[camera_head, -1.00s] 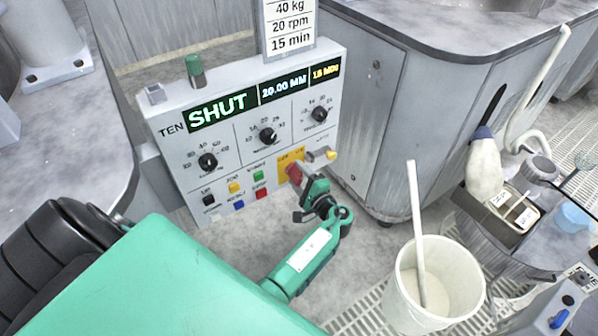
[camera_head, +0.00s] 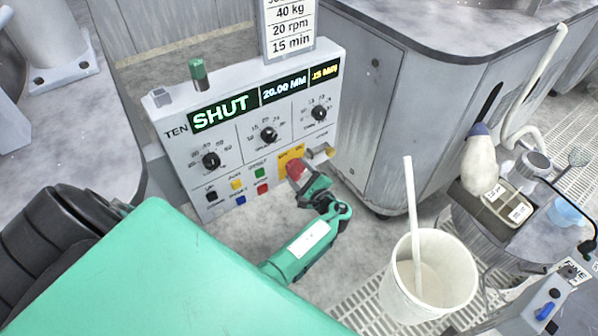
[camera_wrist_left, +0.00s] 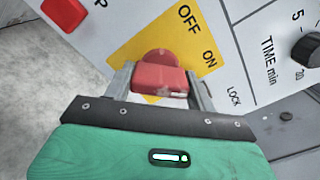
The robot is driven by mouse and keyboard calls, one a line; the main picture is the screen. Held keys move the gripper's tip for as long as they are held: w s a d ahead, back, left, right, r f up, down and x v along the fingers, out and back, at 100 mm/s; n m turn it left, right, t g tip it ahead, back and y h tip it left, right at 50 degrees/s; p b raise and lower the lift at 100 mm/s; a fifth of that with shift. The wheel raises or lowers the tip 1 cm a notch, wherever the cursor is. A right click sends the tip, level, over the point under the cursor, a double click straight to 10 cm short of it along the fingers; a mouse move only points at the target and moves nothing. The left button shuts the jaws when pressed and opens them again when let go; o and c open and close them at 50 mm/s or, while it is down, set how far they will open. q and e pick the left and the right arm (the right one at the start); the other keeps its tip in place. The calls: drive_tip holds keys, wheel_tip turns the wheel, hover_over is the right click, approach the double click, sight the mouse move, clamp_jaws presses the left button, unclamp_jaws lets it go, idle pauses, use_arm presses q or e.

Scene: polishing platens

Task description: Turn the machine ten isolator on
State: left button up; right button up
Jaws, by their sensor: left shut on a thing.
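The machine ten control panel (camera_head: 235,150) stands upright, with TEN at its left and a lit display (camera_head: 220,110) reading SHUT, 20.00 MM and 15 MIN. Its red isolator handle (camera_head: 296,170) sits on a yellow plate at the panel's lower right. In the left wrist view the red handle (camera_wrist_left: 158,78) lies between the two fingers, with the words OFF and ON on the yellow plate (camera_wrist_left: 190,40) above and to its right. My left gripper (camera_head: 303,182) is shut on the handle. In the left wrist view its fingers (camera_wrist_left: 160,85) flank the handle. My right gripper is out of view.
A yellow-ended lock part (camera_head: 328,152) juts out just right of the handle. Coloured buttons (camera_head: 238,185) lie to its left. A white bucket with a stick (camera_head: 430,285) stands on the grating at front right.

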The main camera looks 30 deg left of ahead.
use_arm(q)
drive_tip(key=o, duration=1)
